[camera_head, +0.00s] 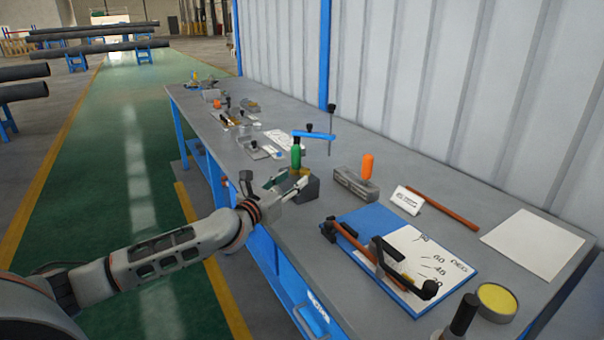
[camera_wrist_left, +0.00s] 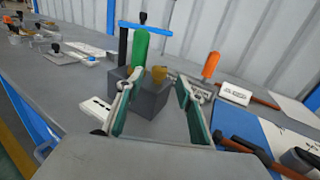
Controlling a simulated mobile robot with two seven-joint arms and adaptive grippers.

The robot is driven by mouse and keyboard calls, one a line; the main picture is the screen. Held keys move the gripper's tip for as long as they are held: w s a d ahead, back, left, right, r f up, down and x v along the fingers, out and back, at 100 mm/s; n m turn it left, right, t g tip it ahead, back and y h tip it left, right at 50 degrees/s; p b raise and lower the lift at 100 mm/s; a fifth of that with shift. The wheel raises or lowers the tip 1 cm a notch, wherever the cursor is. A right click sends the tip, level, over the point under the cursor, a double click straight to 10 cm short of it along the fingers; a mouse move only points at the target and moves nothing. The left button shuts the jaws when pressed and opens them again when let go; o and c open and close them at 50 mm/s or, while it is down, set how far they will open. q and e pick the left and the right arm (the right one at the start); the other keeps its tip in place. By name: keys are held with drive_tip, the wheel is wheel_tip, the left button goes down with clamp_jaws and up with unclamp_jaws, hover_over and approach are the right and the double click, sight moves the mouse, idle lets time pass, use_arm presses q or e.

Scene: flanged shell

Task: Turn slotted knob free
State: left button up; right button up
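My left gripper (camera_head: 289,181) is at the near edge of the bench, its fingers apart. In the left wrist view, the open fingers (camera_wrist_left: 156,92) stand on either side of a dark grey block (camera_wrist_left: 147,105), with nothing seen clamped between them. The block also shows in the head view (camera_head: 311,189). A brass-coloured part (camera_wrist_left: 159,74) at the top of the block may be the slotted knob; its slot is too small to make out.
Behind the block stand a blue bar (camera_head: 313,134) and a thin dark post (camera_head: 331,130). To the right are a grey block (camera_head: 355,184) with an orange handle (camera_head: 368,166), a white sign (camera_head: 407,200) and a blue-and-white angle board (camera_head: 368,222). Several small fixtures crowd the far end.

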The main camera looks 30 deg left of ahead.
sight(303, 172)
use_arm(q)
drive_tip(key=w, duration=0.4)
drive_tip(key=shift+w+d+f, duration=0.1)
drive_tip(key=shift+w+d, duration=0.05)
drive_tip(key=shift+w, duration=0.35)
drive_tip(key=shift+c, duration=0.3)
clamp_jaws()
use_arm(e)
drive_tip(key=shift+w+d+r, duration=0.15)
drive_tip(key=shift+w+r, duration=0.1)
drive_tip(key=shift+w, duration=0.35)
